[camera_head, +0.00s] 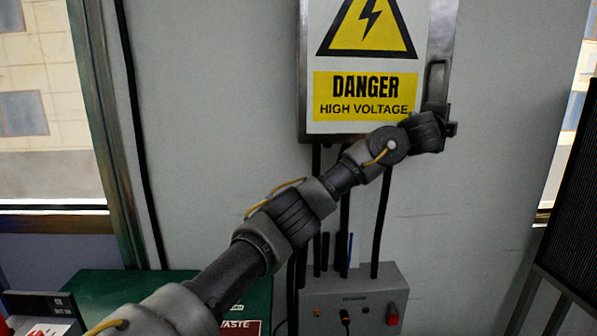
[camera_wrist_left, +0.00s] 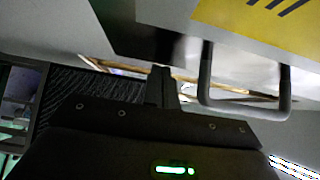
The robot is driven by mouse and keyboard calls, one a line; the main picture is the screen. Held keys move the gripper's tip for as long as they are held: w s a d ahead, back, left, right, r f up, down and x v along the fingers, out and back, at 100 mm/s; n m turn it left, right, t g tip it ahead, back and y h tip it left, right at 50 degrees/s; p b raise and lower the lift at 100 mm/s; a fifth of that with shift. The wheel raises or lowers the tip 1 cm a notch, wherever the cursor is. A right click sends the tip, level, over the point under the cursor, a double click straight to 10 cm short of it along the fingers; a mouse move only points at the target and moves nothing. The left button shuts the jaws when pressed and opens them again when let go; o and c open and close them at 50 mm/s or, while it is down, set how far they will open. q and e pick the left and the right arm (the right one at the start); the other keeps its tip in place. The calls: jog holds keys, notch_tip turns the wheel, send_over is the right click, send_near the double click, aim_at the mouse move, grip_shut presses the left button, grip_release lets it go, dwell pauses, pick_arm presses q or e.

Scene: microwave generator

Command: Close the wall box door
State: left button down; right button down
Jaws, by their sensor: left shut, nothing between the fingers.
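The grey wall box door (camera_head: 318,75) carries a yellow and white danger sign in the head view. A dark handle (camera_head: 437,80) is at its right edge. The loop handle (camera_wrist_left: 245,104) and part of the door's sign (camera_wrist_left: 265,25) also show in the left wrist view. My left gripper (camera_head: 446,120) is at the door's lower right corner, close to the handle. Its shut, empty fingers (camera_wrist_left: 163,85) are beside the handle loop, not around it. I cannot tell whether they touch the door or how far it stands open. My right gripper is not in view.
Several black cables (camera_head: 381,215) run from under the box to a grey control unit (camera_head: 355,285). A green bin (camera_head: 110,285) is at lower left. A dark panel (camera_head: 570,200) stands at right. The wall around the box is mostly bare.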

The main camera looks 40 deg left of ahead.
pick_arm(q)
jog(key=shift+w+a+r+y, duration=0.1)
jog(key=shift+a+r+y, duration=0.15)
jog(key=shift+y, duration=0.05)
jog(key=shift+a+r+n, duration=0.1)
jog(key=shift+n, duration=0.2)
